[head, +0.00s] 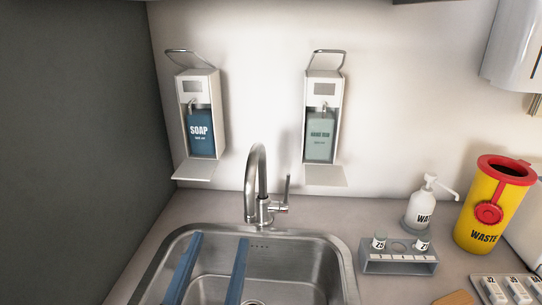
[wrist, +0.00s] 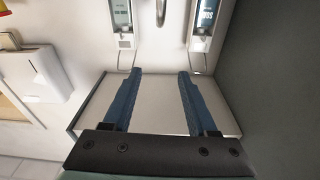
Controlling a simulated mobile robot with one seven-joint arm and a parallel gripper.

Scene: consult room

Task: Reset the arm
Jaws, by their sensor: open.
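My gripper (head: 219,241) is low in the head view, over the steel sink. Its two blue fingers are wide apart with nothing between them. In the wrist view the same fingers (wrist: 159,74) stand open and empty in front of a pale flat panel. The rest of my arm is out of the head view.
The sink (head: 290,268) has a tall tap (head: 257,185) behind it. Soap (head: 200,130) and a green-bottle dispenser (head: 320,135) hang on the wall. Right of the sink stand a vial rack (head: 398,264), a white pump bottle (head: 423,208) and a yellow waste bin (head: 490,215).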

